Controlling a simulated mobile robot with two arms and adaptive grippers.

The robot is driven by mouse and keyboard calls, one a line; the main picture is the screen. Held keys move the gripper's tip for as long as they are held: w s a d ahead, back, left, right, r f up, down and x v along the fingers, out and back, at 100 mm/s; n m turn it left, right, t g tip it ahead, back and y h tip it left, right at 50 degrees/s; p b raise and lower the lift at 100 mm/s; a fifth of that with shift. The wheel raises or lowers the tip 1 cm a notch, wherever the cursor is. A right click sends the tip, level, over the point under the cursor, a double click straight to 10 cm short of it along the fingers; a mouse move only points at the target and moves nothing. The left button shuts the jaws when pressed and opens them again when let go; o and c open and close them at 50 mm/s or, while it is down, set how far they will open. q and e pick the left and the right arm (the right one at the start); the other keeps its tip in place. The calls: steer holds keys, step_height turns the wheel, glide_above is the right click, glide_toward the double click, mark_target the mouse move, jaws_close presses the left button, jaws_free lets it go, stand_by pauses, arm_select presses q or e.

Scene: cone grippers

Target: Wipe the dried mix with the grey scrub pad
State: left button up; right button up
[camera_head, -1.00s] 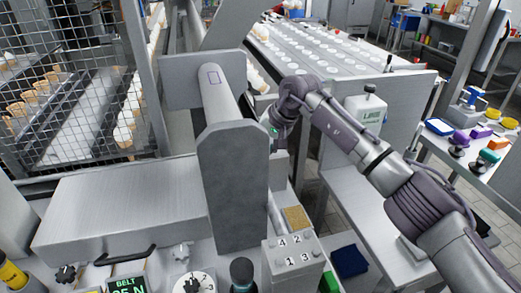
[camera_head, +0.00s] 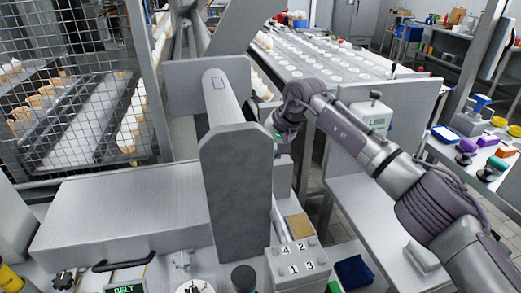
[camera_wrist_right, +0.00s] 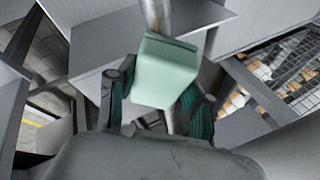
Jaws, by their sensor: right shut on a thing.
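My right gripper (camera_wrist_right: 158,108) is shut on a pale green block (camera_wrist_right: 166,72), which sits between its two dark, green-lined fingers. In the head view my right arm comes in from the right, and the wrist hangs just right of the grey roller (camera_head: 222,108). Its fingers and most of the block are hidden there. I cannot make out dried mix for sure, nor a pad that is clearly grey. My left gripper is not in view.
An upright grey plate (camera_head: 236,190) stands in front of the roller. A wire mesh guard (camera_head: 85,95) is at left. A numbered block (camera_head: 297,262), a tan square (camera_head: 299,226) and a dark blue cloth (camera_head: 353,272) lie near the front. Coloured items lie on a side table (camera_head: 480,178) at right.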

steer(key=shift+s+d+f+b, duration=0.1)
steer(key=shift+s+d+b, duration=0.15)
steer(key=shift+s, duration=0.35)
steer(key=shift+s+d+f+b, duration=0.15)
steer(key=shift+s+b, duration=0.1)
steer(key=shift+s, duration=0.35)
steer(key=s, duration=0.1)
steer(key=s+d+b, duration=0.1)
steer(key=s, duration=0.1)
steer(key=s+b, duration=0.1)
steer(key=s, duration=0.1)
steer(key=shift+d+r, duration=0.25)
steer(key=w+d+r+p, duration=0.1)
steer(key=d+r+p, duration=0.1)
steer(key=r, duration=0.3)
steer(key=shift+d, duration=0.5)
steer(key=shift+r, duration=0.1)
steer(key=shift+w+d+r+p, duration=0.15)
steer(key=shift+d+r+p, duration=0.25)
steer(key=shift+r, duration=0.25)
steer(key=shift+w+d+r+p, duration=0.1)
steer(key=shift+d+r+p, duration=0.15)
steer(key=shift+r+p, duration=0.35)
